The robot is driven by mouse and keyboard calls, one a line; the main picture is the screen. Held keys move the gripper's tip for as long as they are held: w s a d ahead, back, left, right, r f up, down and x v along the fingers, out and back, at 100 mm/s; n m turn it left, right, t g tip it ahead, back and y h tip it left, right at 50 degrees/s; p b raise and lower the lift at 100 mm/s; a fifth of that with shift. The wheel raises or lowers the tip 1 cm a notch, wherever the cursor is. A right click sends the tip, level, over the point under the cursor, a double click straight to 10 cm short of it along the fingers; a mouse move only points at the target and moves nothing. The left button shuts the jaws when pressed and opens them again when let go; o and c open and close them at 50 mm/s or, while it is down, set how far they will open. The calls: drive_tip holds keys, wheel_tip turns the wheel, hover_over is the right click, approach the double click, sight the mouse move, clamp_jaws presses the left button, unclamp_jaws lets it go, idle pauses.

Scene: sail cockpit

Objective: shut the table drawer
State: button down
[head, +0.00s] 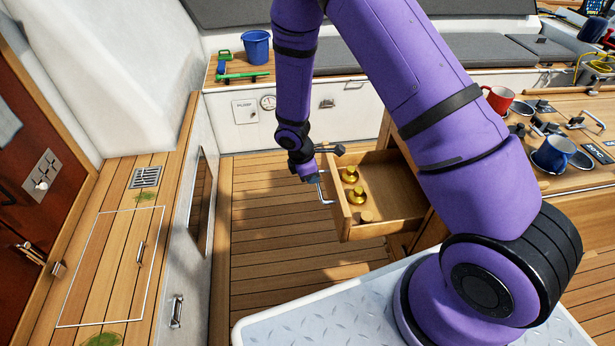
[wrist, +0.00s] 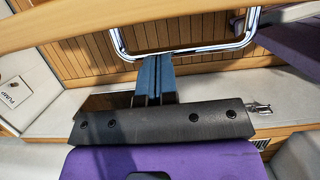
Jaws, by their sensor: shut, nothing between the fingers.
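The wooden table drawer (head: 388,229) stands pulled out of the table (head: 432,232) in the head view. Brass pieces (head: 357,196) lie inside it, near its front. The chrome handle (head: 322,188) is on the drawer's front face; in the wrist view the handle (wrist: 187,58) is a wide U-shaped bar below the drawer's wooden edge (wrist: 150,20). My gripper (head: 314,178) is at the outer side of the drawer front, by the handle. In the wrist view its dark fingers (wrist: 155,68) are together, empty, with their tips at the handle bar. I cannot tell whether they touch it.
A red mug (head: 498,98) and a blue mug (head: 553,154) stand on the table top at right. A blue bucket (head: 256,48) is on the far bench. The plank floor (head: 272,235) left of the drawer is clear. A wooden side bench (head: 110,250) runs along the left.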

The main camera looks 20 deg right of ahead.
drive_tip(key=s+d, duration=0.1)
drive_tip(key=d, duration=0.5)
drive_tip(key=s+d, duration=0.1)
drive_tip(key=d, duration=0.5)
drive_tip(key=s+d, duration=0.1)
drive_tip(key=d, duration=0.5)
drive_tip(key=shift+s, duration=0.35)
